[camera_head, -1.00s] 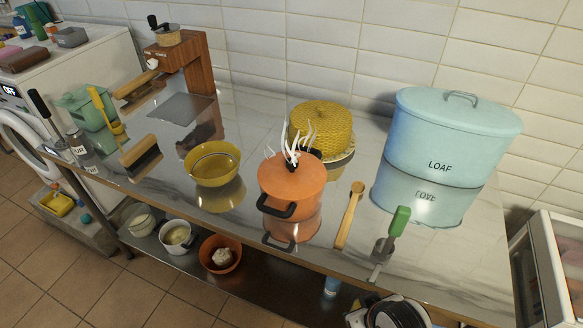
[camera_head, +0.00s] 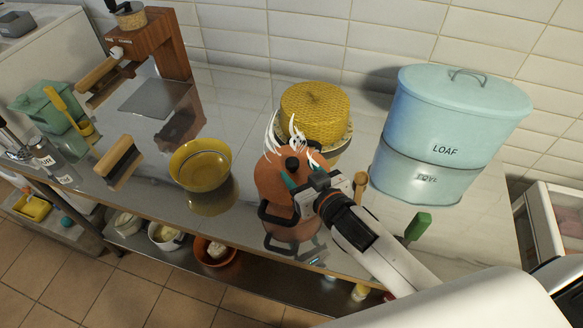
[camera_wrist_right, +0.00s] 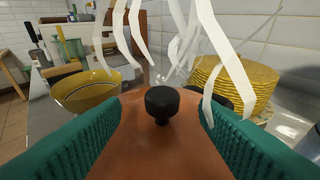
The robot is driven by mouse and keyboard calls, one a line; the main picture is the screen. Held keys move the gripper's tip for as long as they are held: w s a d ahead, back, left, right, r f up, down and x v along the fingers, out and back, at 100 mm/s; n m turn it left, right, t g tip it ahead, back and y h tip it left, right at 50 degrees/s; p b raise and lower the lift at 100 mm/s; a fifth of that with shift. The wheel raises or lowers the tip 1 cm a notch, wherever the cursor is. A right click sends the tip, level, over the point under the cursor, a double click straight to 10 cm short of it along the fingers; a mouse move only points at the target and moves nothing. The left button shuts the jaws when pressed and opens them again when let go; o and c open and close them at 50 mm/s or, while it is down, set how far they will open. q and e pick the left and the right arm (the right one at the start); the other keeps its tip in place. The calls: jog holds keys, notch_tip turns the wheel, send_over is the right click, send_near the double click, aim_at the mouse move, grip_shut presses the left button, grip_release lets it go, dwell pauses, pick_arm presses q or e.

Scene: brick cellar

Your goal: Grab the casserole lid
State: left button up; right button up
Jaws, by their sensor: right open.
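The orange casserole (camera_head: 290,232) stands on the shiny counter with its orange lid (camera_head: 270,180) on top. The lid has a black knob (camera_head: 292,163), and white steam strands rise around it. My right gripper (camera_head: 302,178) is over the lid, its jaws open. In the right wrist view the black knob (camera_wrist_right: 162,103) stands upright between the two teal finger pads, apart from both, slightly beyond them. The lid (camera_wrist_right: 160,145) fills the lower middle there. The right gripper and wrist hide the pot's right side. My left gripper is not in view.
A yellow bowl (camera_head: 200,166) stands left of the casserole. A yellow woven dome (camera_head: 316,112) stands behind it. A blue LOAF bin (camera_head: 450,125), a wooden spoon (camera_head: 361,184) and a green-handled tool (camera_head: 418,226) are to the right.

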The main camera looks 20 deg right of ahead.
aim_at(289, 161)
jog(key=shift+w+a+f, duration=0.1)
jog(key=shift+w, duration=0.4)
jog(key=shift+w+f, duration=0.15)
jog(key=shift+w, duration=0.15)
jog(key=p+x, duration=0.1)
jog(key=x, duration=0.3)
jog(key=shift+w+f+p, duration=0.1)
jog(key=shift+f+p, duration=0.2)
jog(key=shift+w+a+f, duration=0.1)
jog(key=shift+w+f, duration=0.15)
jog(key=shift+w, duration=0.2)
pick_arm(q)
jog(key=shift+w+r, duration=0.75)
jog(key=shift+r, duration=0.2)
pick_arm(e)
jog(key=shift+s, duration=0.1)
jog(key=shift+c, duration=1.2)
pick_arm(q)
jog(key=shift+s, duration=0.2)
pick_arm(e)
grip_shut()
jog(key=shift+r, duration=0.1)
